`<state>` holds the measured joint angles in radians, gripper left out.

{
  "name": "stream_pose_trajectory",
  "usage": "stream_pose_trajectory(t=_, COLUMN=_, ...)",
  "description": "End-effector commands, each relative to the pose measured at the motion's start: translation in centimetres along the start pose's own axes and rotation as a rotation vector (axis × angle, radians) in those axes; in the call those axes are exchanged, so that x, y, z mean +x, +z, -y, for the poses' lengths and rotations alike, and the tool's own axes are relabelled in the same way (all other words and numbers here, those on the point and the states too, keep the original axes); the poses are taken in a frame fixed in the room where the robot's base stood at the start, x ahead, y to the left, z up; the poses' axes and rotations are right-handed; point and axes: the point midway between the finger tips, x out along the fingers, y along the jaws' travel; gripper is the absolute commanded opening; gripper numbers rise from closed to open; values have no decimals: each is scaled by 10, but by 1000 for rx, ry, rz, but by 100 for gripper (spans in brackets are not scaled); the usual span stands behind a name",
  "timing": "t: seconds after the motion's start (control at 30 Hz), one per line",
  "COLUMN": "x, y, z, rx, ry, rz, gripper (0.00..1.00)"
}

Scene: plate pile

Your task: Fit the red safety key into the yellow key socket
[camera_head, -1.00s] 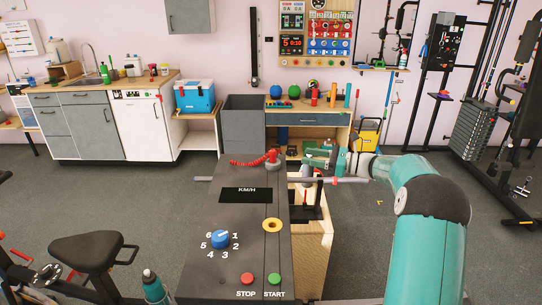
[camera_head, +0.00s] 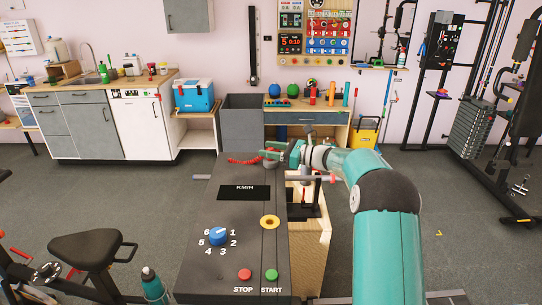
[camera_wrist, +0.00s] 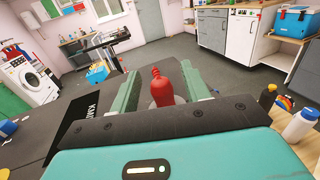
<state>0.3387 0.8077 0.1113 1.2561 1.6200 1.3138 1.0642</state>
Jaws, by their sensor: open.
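The red safety key (camera_wrist: 159,88) stands between the two green fingers of my gripper (camera_wrist: 160,90) in the wrist view. Gaps show beside it, and the fingers are open. In the head view my gripper (camera_head: 274,152) is at the far right corner of the dark console and hides most of the key. A red coiled cord (camera_head: 243,160) lies along the console's far edge, leading toward the key. The yellow key socket (camera_head: 270,222), a ring with a dark hole, is on the console's right side, nearer than my gripper. The hole looks empty.
The console (camera_head: 228,262) carries a blue dial (camera_head: 219,236), a red stop button (camera_head: 245,274) and a green start button (camera_head: 271,275). A wooden cabinet (camera_head: 309,245) stands close on its right. The console top between gripper and socket looks clear.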

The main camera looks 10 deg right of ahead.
Motion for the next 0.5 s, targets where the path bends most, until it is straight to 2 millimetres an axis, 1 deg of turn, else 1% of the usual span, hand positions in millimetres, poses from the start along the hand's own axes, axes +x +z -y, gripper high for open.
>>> stream_pose_trajectory(t=0.17, x=0, y=0, z=0, rx=0, ry=0, rz=0, gripper=46)
stream_pose_trajectory(t=0.27, x=0, y=0, z=0, rx=0, ry=0, rz=0, gripper=29)
stream_pose_trajectory(t=0.4, x=0, y=0, z=0, rx=0, ry=0, rz=0, gripper=1)
stream_pose_trajectory(t=0.5, x=0, y=0, z=0, rx=0, ry=0, rz=0, gripper=0)
